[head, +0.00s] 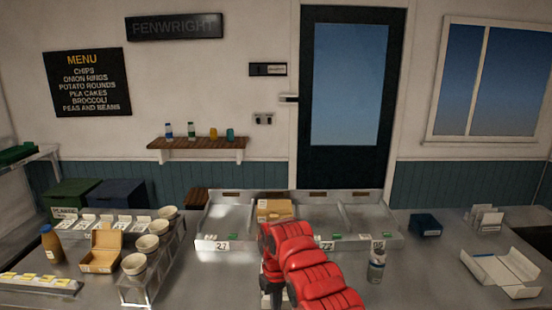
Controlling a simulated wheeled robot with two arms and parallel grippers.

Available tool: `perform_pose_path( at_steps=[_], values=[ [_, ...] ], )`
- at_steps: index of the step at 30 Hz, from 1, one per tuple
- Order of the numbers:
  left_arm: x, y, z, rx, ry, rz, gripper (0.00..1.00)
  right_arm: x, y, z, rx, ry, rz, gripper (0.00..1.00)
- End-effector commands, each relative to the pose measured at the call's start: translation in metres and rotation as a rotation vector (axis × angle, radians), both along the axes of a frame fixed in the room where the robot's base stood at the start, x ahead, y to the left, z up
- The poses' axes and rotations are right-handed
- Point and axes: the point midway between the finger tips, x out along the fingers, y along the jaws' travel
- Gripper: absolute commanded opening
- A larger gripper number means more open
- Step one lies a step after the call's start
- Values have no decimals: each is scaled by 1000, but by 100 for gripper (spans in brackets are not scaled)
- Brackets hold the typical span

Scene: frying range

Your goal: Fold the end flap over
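A white carton (503,270) lies opened out on the counter at the right, its flaps spread. A small brown box (101,262) stands with its lid up at the left. A closed-looking brown box (274,208) sits in the divided tray behind my red arm. I cannot tell which of these has the end flap. My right gripper (271,284) points down at the front middle of the counter, beside something small and white. The arm hides much of this spot, and the fingertips are not clear. My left gripper is out of view.
The divided metal tray (214,242) with number tags spans the middle. A rack (134,290) of pale cups and a brown bottle (51,245) stand left. A shaker (376,265) and a dark blue box (425,225) stand right. Counter between shaker and white carton is clear.

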Motion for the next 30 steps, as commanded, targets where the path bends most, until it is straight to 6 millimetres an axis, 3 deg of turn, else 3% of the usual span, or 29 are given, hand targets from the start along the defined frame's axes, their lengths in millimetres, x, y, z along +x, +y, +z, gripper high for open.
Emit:
perform_pose_path(
  at_steps=[14, 30],
  values=[
    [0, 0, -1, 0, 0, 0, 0, 0, 0, -1, 0, 0, 0, 0],
    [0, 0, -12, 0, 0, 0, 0, 0, 0, -16, 0, 1, 1, 0]
  ],
)
